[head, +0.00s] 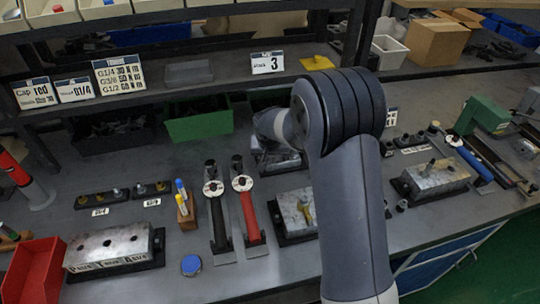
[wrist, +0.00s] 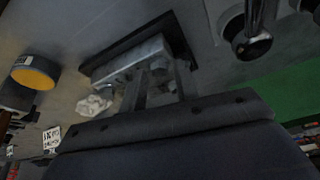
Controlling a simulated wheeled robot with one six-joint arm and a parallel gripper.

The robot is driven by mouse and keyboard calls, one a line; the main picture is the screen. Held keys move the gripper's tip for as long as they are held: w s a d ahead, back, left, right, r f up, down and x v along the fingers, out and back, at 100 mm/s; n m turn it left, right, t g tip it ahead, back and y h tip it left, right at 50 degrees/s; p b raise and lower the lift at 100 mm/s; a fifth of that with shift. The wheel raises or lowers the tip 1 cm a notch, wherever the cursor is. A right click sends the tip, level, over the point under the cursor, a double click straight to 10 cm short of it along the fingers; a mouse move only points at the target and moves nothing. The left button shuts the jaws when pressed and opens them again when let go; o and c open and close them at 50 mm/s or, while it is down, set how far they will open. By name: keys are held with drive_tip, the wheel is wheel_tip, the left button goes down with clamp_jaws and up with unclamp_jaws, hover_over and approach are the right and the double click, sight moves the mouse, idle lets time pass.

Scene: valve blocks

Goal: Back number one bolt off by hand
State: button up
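In the head view three metal valve blocks stand on the bench: a left block (head: 108,246) with dark holes, a middle block (head: 290,203) with a brass-coloured fitting (head: 306,210), and a right block (head: 440,180) with a bolt-like part (head: 429,167) standing up. I cannot tell which bolt is number one. In the wrist view a metal block (wrist: 128,62) sits on a dark base beyond my gripper (wrist: 160,82). In the head view my arm hides my gripper.
A black-handled wrench (head: 217,215) and a red-handled wrench (head: 249,212) stand in holders left of the middle block. A red bin (head: 35,270), a blue cap (head: 191,265) and a green bin (head: 200,124) are nearby. A crumpled white thing (wrist: 94,105) lies beside the block.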

drive_tip(key=shift+c, duration=0.4)
idle(0.4)
clamp_jaws()
drive_tip(key=shift+d, duration=0.1)
drive_tip(key=shift+d+n+y, duration=0.1)
drive_tip(key=shift+n+y, duration=0.35)
drive_tip(key=shift+n, duration=0.8)
drive_tip(key=shift+d+n+y, duration=0.1)
drive_tip(key=shift+n+y, duration=0.35)
drive_tip(key=shift+n, duration=0.8)
drive_tip(key=shift+w+d+n+g+y, duration=0.1)
drive_tip(key=shift+n+g+y, duration=0.25)
drive_tip(key=shift+n, duration=0.85)
drive_tip(key=shift+w+d+n+g+y, duration=0.1)
drive_tip(key=shift+n+g+y, duration=0.25)
drive_tip(key=shift+n, duration=0.85)
drive_tip(key=n+g, duration=0.1)
drive_tip(key=n, duration=0.2)
drive_tip(key=n+g+y, duration=0.1)
drive_tip(key=n, duration=0.2)
drive_tip(key=shift+w, duration=0.15)
drive_tip(key=n+g, duration=0.1)
drive_tip(key=n, duration=0.2)
drive_tip(key=n+g, duration=0.1)
drive_tip(key=n, duration=0.1)
drive_tip(key=shift+w+n, duration=0.2)
drive_tip(key=shift+n, duration=0.2)
